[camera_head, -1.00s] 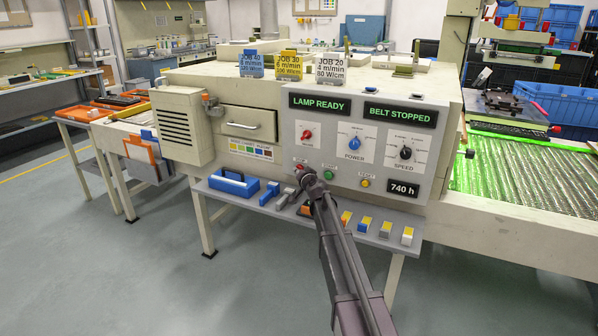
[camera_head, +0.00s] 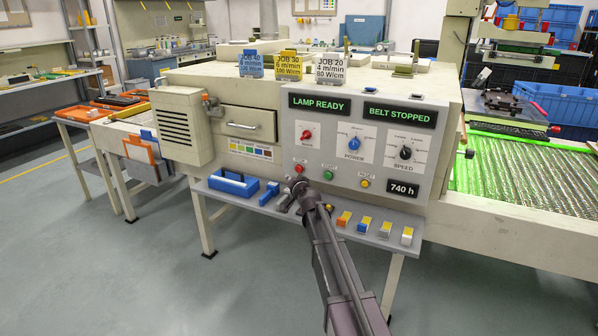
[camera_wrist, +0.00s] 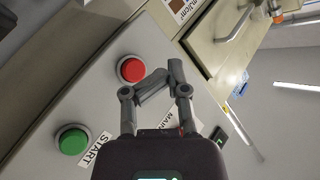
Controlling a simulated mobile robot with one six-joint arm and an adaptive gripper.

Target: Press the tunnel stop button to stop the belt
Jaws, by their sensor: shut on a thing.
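The right display (camera_head: 400,114) reads BELT STOPPED. My gripper (camera_head: 297,184) is just below the stop button in the head view.
A shelf (camera_head: 225,196) with a blue holder (camera_head: 233,184) and small coloured blocks runs below the panel. A yellow reset button (camera_head: 365,183), knobs and a LAMP READY display (camera_head: 319,103) share the panel. Open floor lies in front.

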